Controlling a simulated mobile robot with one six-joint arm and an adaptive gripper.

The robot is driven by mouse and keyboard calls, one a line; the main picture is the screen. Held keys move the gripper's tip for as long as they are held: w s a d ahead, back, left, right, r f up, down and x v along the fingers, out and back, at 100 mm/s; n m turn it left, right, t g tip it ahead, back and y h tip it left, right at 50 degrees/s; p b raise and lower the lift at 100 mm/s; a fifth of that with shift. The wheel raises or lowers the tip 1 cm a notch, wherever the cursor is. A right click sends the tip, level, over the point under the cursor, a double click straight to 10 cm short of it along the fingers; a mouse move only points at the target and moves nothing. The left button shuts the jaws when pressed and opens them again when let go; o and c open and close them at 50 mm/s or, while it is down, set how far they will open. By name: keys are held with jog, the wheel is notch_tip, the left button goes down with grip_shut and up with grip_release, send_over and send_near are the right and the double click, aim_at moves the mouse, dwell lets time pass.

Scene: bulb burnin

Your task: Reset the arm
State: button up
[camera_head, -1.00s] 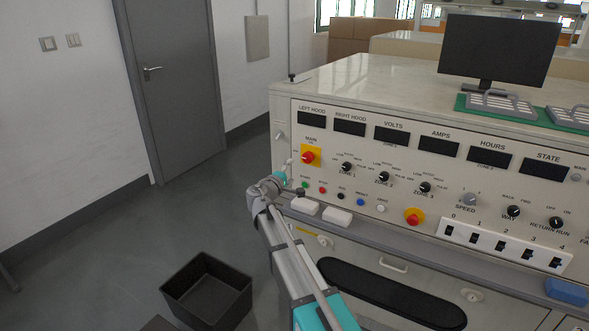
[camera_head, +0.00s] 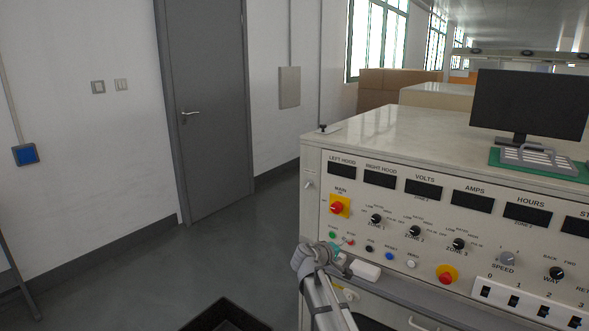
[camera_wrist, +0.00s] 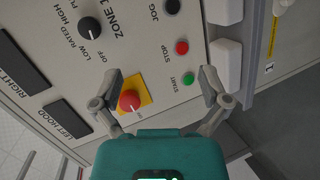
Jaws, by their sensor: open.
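My arm shows in the head view, with my gripper (camera_head: 337,256) at its end in front of the console's lower left, partly hidden by my wrist. In the wrist view my gripper (camera_wrist: 160,80) is open, its two fingers spread apart and nothing between them. The red main switch (camera_wrist: 130,101) on its yellow plate appears between the fingers, nearer the left one; I cannot tell how far off the panel is. The main switch also shows in the head view (camera_head: 337,208), above my gripper.
The console (camera_head: 420,150) fills the right side, with several knobs, buttons and white switches. A monitor (camera_head: 529,105) and a tray (camera_head: 538,160) stand on top. A dark bin (camera_head: 226,316) is at the bottom edge. Open floor (camera_head: 235,255) lies left, before a grey door (camera_head: 204,110).

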jog(key=s+d+f+m+g+y, duration=0.1)
jog(key=s+f+m+g+y, duration=0.4)
jog(key=s, duration=0.7)
jog(key=s+d+f+m+g+y, duration=0.15)
jog(key=s+f+g+y, duration=0.4)
jog(key=s, duration=0.75)
jog(key=s+a+r+p, duration=0.1)
jog(key=s+r+p, duration=0.2)
jog(key=r+p, duration=1.3)
jog(key=shift+s+a+t+p, duration=0.25)
jog(key=shift+t+p, duration=0.2)
jog(key=shift+p, duration=0.6)
